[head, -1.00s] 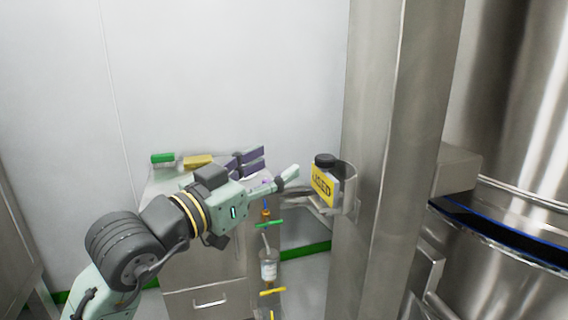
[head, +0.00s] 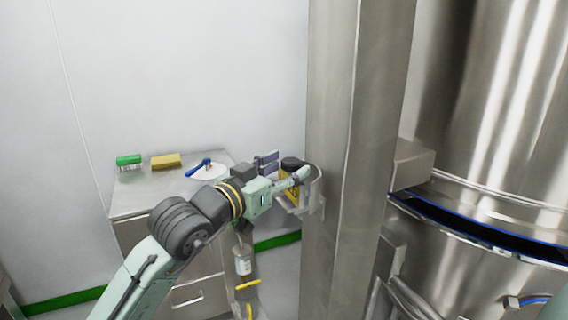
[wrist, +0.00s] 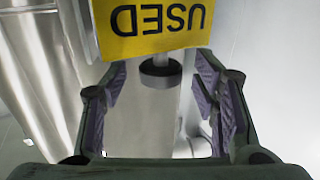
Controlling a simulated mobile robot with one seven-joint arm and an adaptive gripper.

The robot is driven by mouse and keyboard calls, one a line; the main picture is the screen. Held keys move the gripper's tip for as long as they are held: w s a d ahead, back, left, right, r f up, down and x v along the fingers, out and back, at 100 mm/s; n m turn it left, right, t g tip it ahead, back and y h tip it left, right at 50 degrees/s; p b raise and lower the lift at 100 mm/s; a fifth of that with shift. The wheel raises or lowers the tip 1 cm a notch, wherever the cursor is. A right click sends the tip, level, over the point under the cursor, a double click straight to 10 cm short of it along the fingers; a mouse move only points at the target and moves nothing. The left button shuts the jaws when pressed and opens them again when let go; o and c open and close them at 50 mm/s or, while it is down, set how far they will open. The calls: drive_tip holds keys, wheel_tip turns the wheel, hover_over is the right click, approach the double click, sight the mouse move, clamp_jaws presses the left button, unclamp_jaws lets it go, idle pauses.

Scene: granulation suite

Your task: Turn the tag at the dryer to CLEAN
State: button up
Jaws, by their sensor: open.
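The tag (head: 293,193) is a yellow plate on a black-topped body (head: 292,163), held at a bracket on the steel post. In the wrist view its yellow face (wrist: 158,22) reads USED, upside down in that picture. A dark round collar on a pale stem (wrist: 160,78) shows below the plate there. My gripper (head: 299,176) is open at the tag, and a finger hides part of it in the head view. In the wrist view the purple-padded fingers of my gripper (wrist: 160,95) stand apart on either side, with a gap to the collar and stem.
The steel post (head: 345,120) stands right beside my gripper, with the large steel vessel (head: 490,110) to its right. A steel cabinet (head: 140,200) at the left bears a green brush (head: 129,161), a yellow sponge (head: 166,161) and a white dish (head: 207,172) with a blue-handled item.

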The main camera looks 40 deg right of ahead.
drive_tip(key=shift+c, duration=0.5)
drive_tip(key=c, duration=1)
drive_tip(key=shift+c, duration=0.2)
